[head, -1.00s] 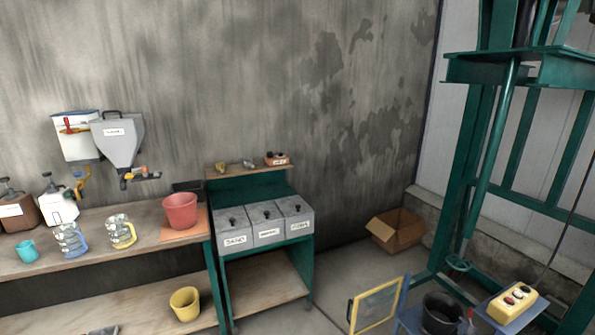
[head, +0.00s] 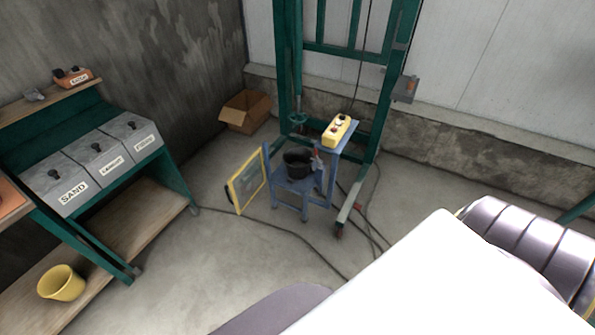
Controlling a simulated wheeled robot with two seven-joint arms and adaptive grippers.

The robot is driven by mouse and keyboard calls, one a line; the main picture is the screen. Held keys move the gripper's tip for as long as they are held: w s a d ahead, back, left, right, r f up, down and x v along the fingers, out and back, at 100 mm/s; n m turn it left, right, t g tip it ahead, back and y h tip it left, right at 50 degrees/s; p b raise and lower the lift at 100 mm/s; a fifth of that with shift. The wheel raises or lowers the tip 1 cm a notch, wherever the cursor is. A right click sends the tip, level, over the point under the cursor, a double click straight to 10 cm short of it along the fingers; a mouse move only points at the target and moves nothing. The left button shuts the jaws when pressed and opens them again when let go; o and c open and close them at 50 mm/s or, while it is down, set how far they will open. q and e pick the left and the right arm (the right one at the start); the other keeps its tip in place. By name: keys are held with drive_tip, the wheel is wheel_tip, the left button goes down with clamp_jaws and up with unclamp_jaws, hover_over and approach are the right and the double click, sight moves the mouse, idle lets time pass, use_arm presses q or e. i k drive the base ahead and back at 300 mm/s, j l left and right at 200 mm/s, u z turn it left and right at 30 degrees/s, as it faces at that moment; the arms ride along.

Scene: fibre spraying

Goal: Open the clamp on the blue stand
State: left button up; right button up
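The blue stand (head: 289,184) is in the middle of the head view, on the floor in front of a tall green frame. A black bucket (head: 297,165) rests on its lower part. A yellow control box (head: 340,130) with several buttons sits on its higher part. A yellow-edged panel (head: 248,182) stands tilted at its left side. A small red part (head: 315,161) shows beside the bucket; I cannot tell whether it belongs to the clamp. The clamp itself is too small to make out. Neither gripper is in view.
A green bench (head: 150,178) with grey bins marked sand and other labels stands at left, with a yellow bucket (head: 61,284) below. A cardboard box (head: 244,112) lies by the wall. Cables (head: 315,246) cross the floor. My own links fill the lower right.

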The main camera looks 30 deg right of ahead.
sight(316, 155)
drive_tip(key=z, duration=1.1)
